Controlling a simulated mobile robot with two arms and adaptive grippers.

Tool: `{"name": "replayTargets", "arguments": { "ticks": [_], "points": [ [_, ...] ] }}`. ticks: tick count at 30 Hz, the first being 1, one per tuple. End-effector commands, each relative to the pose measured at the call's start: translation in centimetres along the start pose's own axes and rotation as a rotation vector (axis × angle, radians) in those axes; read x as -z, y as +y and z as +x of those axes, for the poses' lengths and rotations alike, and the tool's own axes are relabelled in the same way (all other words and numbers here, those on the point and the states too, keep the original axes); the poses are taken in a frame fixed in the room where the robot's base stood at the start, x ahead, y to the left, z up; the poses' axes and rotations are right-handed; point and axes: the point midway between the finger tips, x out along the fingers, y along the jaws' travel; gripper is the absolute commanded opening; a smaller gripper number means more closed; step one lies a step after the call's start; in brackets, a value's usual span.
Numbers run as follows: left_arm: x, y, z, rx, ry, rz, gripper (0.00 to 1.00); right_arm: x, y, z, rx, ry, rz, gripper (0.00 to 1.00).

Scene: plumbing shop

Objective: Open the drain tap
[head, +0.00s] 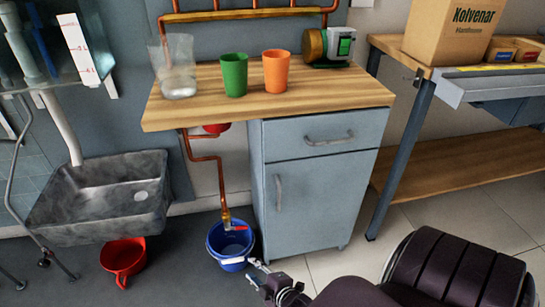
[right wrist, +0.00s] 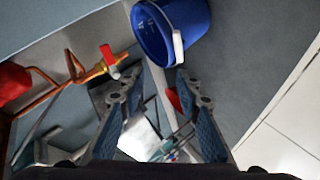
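The drain tap (head: 226,217) is a brass fitting at the lower end of a copper pipe, with a red lever handle (head: 238,228). It hangs over a blue bucket (head: 229,243) on the floor, left of the grey cabinet. In the right wrist view the tap's brass body (right wrist: 103,67) and red lever (right wrist: 108,54) lie up and left of my fingers, with the blue bucket (right wrist: 172,32) above. My right gripper (head: 260,272) is near the bucket's front right side, apart from the tap. Its fingers (right wrist: 148,90) are spread with nothing gripped. My left gripper is not in view.
A grey cabinet (head: 315,200) stands right of the bucket under a wooden worktop (head: 300,92) with green (head: 234,74) and orange (head: 276,70) cups. A grey sink (head: 100,195) and a red bucket (head: 122,258) are at left. Tiled floor in front is clear.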

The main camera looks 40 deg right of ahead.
Motion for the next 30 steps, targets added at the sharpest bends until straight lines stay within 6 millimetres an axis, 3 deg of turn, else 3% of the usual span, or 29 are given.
{"name": "replayTargets", "arguments": {
  "ticks": [1, 30],
  "points": [
    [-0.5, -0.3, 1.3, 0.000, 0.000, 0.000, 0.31, 0.4, 0.2, -0.7, 0.016, -0.006, 0.013, 0.31],
    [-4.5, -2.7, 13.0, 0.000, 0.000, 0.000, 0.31, 0.9, -4.5, -10.0, 0.289, -0.174, 0.282, 0.31]
  ]
}}
